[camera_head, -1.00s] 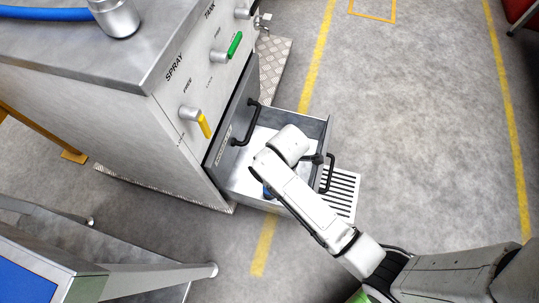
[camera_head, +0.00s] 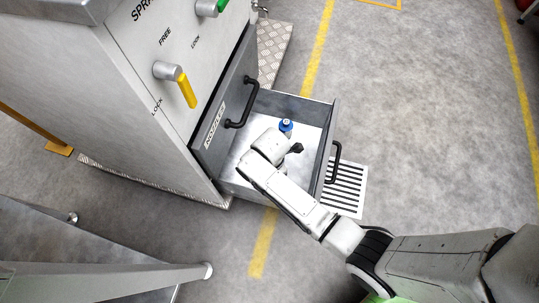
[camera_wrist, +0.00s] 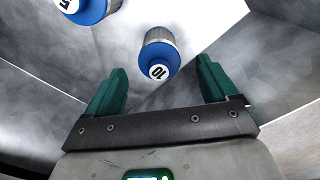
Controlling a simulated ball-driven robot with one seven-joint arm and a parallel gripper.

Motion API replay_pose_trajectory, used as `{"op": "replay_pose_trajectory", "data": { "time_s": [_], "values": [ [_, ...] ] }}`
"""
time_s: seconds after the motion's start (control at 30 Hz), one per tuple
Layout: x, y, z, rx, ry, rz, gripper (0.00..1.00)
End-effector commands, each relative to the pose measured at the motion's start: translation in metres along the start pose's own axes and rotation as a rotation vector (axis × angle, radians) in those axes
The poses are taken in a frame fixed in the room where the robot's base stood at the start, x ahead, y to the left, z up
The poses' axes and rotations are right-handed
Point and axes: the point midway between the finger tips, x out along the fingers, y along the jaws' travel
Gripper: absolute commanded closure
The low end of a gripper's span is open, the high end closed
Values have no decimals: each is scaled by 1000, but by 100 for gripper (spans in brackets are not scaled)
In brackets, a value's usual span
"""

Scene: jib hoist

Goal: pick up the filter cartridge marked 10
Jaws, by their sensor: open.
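The filter cartridge marked 10 (camera_wrist: 158,58) shows in the wrist view, with a blue end cap, a white number disc and a grey body. It lies ahead of my gripper (camera_wrist: 161,66), roughly centred between the two green fingers. The fingers are apart, with nothing held between them. A second blue-capped cartridge (camera_wrist: 88,8) is at the top left, cut by the frame edge, its number only partly visible. In the head view one blue-capped cartridge (camera_head: 286,126) stands in the open drawer (camera_head: 318,130); its number is too small to read. My arm hides part of the drawer.
The drawer's grey walls close in around my gripper. The cabinet with a yellow lever (camera_head: 187,90) and a black handle (camera_head: 246,104) stands to the left. A floor grate (camera_head: 345,188) lies right of the drawer. Open floor extends to the right.

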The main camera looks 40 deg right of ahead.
Motion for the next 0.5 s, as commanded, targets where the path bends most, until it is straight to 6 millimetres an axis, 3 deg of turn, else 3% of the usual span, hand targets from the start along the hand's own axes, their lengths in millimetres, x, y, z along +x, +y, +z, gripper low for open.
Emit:
{"op": "replay_pose_trajectory", "data": {
  "time_s": [0.33, 0.5],
  "values": [
    [43, 2, -4, 0, 0, -2, 14],
    [50, 2, -4, 0, 0, 0, 14]
  ]
}}
